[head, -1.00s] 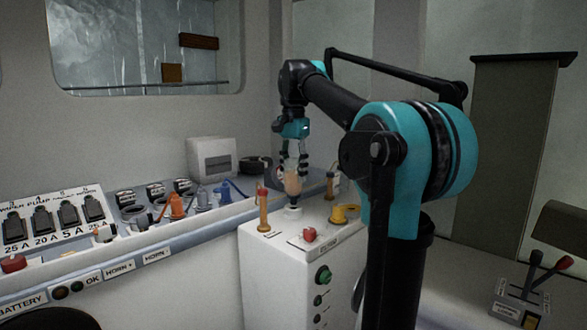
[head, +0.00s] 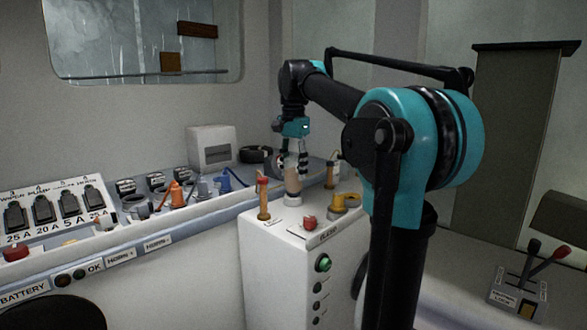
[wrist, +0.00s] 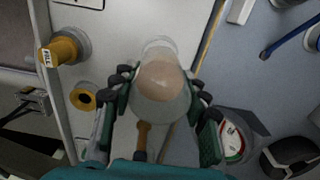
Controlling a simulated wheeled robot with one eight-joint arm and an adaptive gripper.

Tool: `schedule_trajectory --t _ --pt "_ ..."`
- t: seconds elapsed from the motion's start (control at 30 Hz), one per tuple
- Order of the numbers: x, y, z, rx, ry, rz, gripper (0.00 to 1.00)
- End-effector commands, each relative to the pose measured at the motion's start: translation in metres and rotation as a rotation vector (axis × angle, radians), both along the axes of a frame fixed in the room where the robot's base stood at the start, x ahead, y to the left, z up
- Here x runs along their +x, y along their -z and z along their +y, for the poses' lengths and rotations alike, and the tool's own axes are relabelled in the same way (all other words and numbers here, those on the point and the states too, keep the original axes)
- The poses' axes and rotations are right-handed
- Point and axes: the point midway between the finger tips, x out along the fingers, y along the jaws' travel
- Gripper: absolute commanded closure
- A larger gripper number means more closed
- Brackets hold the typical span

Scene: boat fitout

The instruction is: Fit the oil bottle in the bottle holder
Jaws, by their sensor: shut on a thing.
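The oil bottle (head: 293,180), with a tan body, stands roughly upright in my gripper (head: 292,160), above the white cabinet. My gripper is shut on it; in the wrist view the bottle (wrist: 160,88) sits between the two fingers. A pale round holder (head: 293,200) stands on the cabinet top just under the bottle. In the wrist view a pale ring (wrist: 159,44) shows beyond the bottle, partly hidden by it. The bottle's lower end meets the holder in the head view; I cannot tell whether it is inside.
A red-topped brass post (head: 263,199) stands left of the bottle, and another post (head: 330,174) to its right. A red knob (head: 309,222) and yellow filler fitting (head: 341,203) sit in front. A switch console (head: 70,215) lies to the left.

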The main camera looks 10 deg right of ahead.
Motion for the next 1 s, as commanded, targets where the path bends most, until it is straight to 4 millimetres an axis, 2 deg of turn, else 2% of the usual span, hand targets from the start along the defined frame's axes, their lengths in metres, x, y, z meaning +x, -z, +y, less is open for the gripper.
schedule_trajectory --t 0.23,0.27,0.43,0.77,0.87,1.0 --pt "0.0 0.0 0.0 0.0 0.0 0.0 1.0" --pt "0.0 0.0 0.0 0.0 0.0 0.0 0.53" --pt "0.0 0.0 0.0 0.0 0.0 0.0 0.32" --pt "0.0 -0.001 0.0 0.0 0.0 0.0 0.31" --pt "0.0 -0.008 0.0 0.0 0.0 0.0 0.31" --pt "0.0 -0.031 0.0 0.0 0.0 0.0 0.31"
